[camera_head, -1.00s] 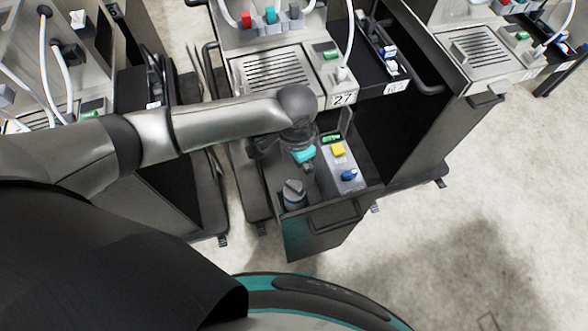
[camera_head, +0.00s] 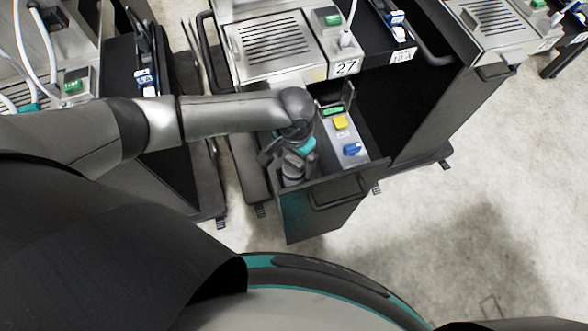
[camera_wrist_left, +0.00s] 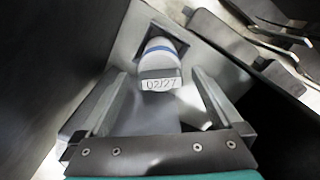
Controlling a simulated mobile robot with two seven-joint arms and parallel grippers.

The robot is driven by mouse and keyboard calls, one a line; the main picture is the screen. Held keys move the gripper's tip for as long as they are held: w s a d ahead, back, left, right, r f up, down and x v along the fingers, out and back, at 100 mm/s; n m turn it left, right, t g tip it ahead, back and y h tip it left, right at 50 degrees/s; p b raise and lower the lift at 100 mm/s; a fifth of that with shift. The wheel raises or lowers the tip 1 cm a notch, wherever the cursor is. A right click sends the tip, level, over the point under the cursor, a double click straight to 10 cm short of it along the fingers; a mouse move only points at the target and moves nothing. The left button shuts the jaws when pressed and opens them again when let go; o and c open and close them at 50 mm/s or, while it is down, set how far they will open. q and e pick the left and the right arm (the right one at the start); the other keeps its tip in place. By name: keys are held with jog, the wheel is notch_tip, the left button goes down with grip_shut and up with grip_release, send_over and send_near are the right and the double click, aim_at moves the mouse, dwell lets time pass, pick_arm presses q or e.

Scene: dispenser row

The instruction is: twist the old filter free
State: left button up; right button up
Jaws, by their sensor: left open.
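The old filter (camera_head: 293,172) is a grey cylinder standing in an open drawer; its top is partly hidden by my gripper in the head view. In the left wrist view the filter (camera_wrist_left: 160,52) shows a blue band and a raised grip with the label "02/27". My left gripper (camera_head: 287,160) is open above the filter. In the wrist view its two fingers (camera_wrist_left: 160,80) stand either side of the labelled grip, with gaps on both sides. I cannot tell how far down they reach. My right gripper is not in view.
The open drawer (camera_head: 322,218) has a handle at its front. Beside the filter is a panel with a green display (camera_head: 333,111), a yellow button (camera_head: 341,123) and a blue knob (camera_head: 352,149). A dispenser marked 27 (camera_head: 346,67) stands behind. Floor at right is clear.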

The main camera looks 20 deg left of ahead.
aim_at(294, 170)
pick_arm(q)
notch_tip(294, 170, down, 5)
jog(key=shift+f+b, duration=0.1)
jog(key=shift+b, duration=0.75)
jog(key=shift+c, duration=0.4)
jog(key=c, duration=1.5)
jog(key=shift+w+d+r+p, duration=0.25)
jog(key=shift+d+r+p, duration=0.15)
jog(key=shift+p, duration=0.4)
jog(key=shift+s+a+f+p, duration=0.1)
jog(key=shift+a+f+p, duration=0.1)
jog(key=shift+p, duration=0.2)
jog(key=shift+a, duration=0.1)
